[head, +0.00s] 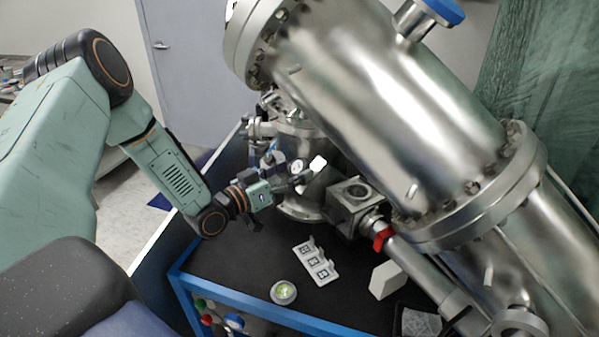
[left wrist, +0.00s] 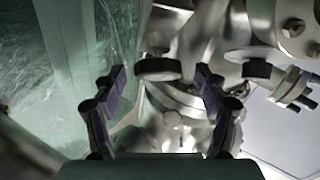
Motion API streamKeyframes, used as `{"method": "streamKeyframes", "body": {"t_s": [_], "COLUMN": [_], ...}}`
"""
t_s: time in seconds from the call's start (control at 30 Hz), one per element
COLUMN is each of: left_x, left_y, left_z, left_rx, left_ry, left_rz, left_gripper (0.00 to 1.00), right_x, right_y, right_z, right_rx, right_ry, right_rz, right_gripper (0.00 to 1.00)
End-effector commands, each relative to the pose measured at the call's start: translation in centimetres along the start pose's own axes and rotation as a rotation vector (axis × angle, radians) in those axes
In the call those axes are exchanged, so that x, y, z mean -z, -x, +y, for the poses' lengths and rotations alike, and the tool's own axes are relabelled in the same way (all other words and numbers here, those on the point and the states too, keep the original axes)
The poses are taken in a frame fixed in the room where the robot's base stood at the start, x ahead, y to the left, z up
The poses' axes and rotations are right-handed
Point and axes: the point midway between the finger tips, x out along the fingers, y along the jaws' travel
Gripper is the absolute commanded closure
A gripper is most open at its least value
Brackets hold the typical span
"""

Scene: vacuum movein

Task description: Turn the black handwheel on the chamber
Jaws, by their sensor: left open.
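In the left wrist view, a black handwheel (left wrist: 158,69) with a round, thick rim lies between the tips of my left gripper (left wrist: 160,84). The two fingers stand apart on either side of it, with a visible gap at each side. In the head view my left gripper (head: 298,176) reaches in from the left, beside the steel chamber (head: 385,95) and above the dark table top. In that view I cannot make out the handwheel behind the gripper. My right gripper is not in view.
A second black knob (left wrist: 257,69) is right of the fingers. A white marker plate (head: 316,263), a round green-centred piece (head: 283,292) and a white block (head: 386,280) lie on the table.

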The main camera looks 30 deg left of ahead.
Motion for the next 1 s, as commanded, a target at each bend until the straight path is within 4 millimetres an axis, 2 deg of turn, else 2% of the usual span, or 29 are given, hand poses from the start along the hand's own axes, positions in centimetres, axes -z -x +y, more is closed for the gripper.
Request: {"method": "streamKeyframes", "body": {"t_s": [0.23,0.6,1.0], "left_x": [-0.1,0.0,0.0], "left_y": [-2.3,-2.7,-2.6], "left_z": [0.1,0.1,0.1], "left_rx": [-0.005,-0.003,-0.004], "left_ry": [-0.003,-0.001,-0.001], "left_rz": [-0.001,0.0,0.0], "left_gripper": [0.27,0.27,0.61], "right_x": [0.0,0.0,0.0], "right_y": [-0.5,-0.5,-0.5], "right_z": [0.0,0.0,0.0], "right_rx": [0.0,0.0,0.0], "right_ry": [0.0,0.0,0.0], "right_rz": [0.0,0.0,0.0], "right_gripper": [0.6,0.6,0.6]}}
